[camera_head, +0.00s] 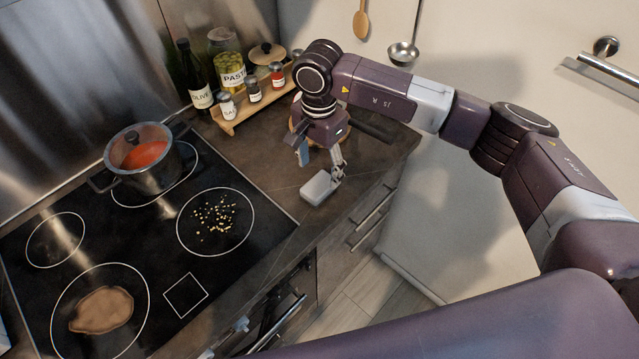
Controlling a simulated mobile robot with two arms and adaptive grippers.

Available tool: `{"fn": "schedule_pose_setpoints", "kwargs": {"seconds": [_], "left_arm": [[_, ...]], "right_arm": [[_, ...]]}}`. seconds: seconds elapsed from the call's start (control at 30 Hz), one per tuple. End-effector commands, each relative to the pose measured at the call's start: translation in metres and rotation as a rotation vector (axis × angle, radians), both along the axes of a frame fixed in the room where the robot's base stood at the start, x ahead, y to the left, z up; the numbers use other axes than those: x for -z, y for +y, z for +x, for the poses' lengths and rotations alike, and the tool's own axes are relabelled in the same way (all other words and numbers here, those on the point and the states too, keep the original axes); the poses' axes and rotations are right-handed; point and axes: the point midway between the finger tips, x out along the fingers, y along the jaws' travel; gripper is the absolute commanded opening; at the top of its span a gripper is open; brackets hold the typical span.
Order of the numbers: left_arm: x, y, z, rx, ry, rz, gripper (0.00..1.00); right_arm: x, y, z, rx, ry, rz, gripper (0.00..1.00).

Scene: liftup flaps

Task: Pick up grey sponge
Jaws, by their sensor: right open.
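The grey sponge (319,187) is a light grey block on the dark counter, near its front edge and right of the cooktop. My right gripper (322,163) hangs from the arm that comes in from the right. It is open, with its fingers pointing down just above and behind the sponge. One finger ends close to the sponge's right end; I cannot tell whether it touches. My left gripper is not in view.
A black cooktop (150,238) with food spills lies left of the sponge. A pot (146,177) of red soup stands on it. A wooden rack (228,124) with jars and a bottle (198,88) stands behind. A ladle (403,52) hangs on the wall.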

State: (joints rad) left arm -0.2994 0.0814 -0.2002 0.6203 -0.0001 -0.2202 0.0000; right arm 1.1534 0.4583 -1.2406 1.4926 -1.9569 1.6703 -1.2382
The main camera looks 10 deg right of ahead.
Motion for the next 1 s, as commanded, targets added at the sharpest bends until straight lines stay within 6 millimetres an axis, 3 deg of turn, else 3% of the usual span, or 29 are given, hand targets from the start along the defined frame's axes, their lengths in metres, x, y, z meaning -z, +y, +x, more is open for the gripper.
{"fn": "schedule_pose_setpoints", "kwargs": {"seconds": [0.1, 0.3, 0.57, 0.87, 1.0], "left_arm": [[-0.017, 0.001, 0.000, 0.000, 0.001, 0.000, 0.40], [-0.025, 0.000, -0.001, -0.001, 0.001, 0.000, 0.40], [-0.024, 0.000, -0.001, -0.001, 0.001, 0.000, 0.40], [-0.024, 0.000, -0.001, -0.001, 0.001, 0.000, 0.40], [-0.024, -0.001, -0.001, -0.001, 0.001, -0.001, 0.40]], "right_arm": [[0.013, -0.003, -0.003, 0.003, 0.006, 0.000, 0.60], [0.038, -0.003, -0.003, 0.003, 0.003, 0.001, 0.60], [0.042, -0.003, -0.002, 0.002, 0.000, 0.002, 0.60], [0.042, -0.003, -0.002, 0.002, 0.001, 0.003, 0.28], [0.042, -0.003, -0.002, 0.002, 0.001, 0.003, 0.26]]}}
